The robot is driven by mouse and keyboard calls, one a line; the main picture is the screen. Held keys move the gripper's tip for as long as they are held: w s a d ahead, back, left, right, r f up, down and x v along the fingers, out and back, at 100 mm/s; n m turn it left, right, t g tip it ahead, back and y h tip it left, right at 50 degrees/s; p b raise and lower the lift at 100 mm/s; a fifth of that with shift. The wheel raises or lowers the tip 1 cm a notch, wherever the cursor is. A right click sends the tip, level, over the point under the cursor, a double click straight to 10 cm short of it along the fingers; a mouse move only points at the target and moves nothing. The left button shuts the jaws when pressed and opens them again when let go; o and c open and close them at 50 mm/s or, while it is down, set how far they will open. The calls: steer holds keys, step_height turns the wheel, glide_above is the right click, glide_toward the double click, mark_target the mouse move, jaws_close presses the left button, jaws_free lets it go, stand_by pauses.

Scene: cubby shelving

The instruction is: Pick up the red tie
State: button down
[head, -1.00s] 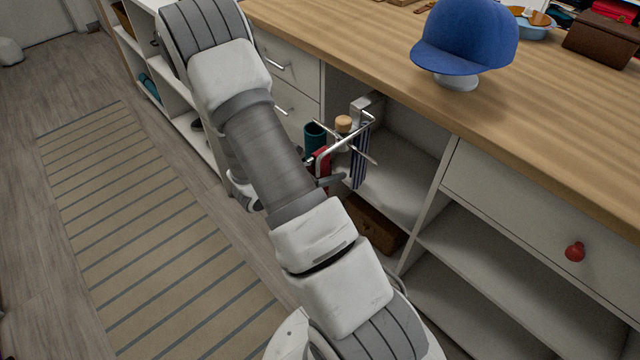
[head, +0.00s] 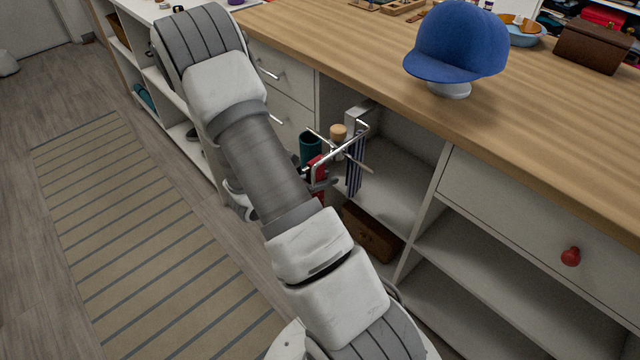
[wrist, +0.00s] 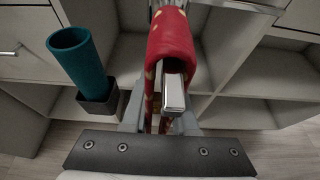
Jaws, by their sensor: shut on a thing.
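The red tie (head: 317,166) hangs on a chrome rack (head: 345,146) in front of an open cubby. In the wrist view the tie (wrist: 170,42), red with pale yellow spots, is draped over the end of a chrome bar (wrist: 174,93). My gripper (head: 322,183) is shut on the tie's hanging part just below the bar. In the wrist view its fingers are on either side of the cloth, and the lower part of the tie is mostly hidden. The tie still lies over the bar.
A dark blue striped tie (head: 355,174) hangs at the rack's right. A teal cup (head: 310,148) and a wooden-topped item (head: 338,132) stand close by. A brown box (head: 372,234) is in the lower cubby. A blue cap (head: 458,45) sits on the counter above.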

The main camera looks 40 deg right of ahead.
steer(key=shift+r+p, duration=0.3)
steer(key=shift+r, duration=0.2)
steer(key=s+a+p, duration=0.1)
steer(key=a+p, duration=0.2)
steer(key=a, duration=1.5)
steer(key=shift+s+r, duration=0.2)
steer(key=a, duration=0.8)
steer(key=shift+s+a+r+p, duration=0.25)
steer(key=shift+r+p, duration=0.05)
steer(key=shift+p, duration=0.15)
steer(key=w+r+n+t+y+p, duration=0.1)
steer(key=w+r+n+t+p, duration=0.2)
steer(key=w+r+p, duration=0.2)
steer(key=w+d+r+n+t+y+p, duration=0.1)
steer(key=w+r+p, duration=0.5)
steer(key=r+p, duration=0.6)
step_height(320, 180, up, 9)
steer(key=n+t+y, duration=0.1)
steer(key=n+t, duration=0.1)
steer(key=t, duration=0.1)
steer(key=shift+w+d+f+n, duration=0.2)
steer(key=shift+d+n, duration=0.1)
steer(key=shift+n, duration=0.1)
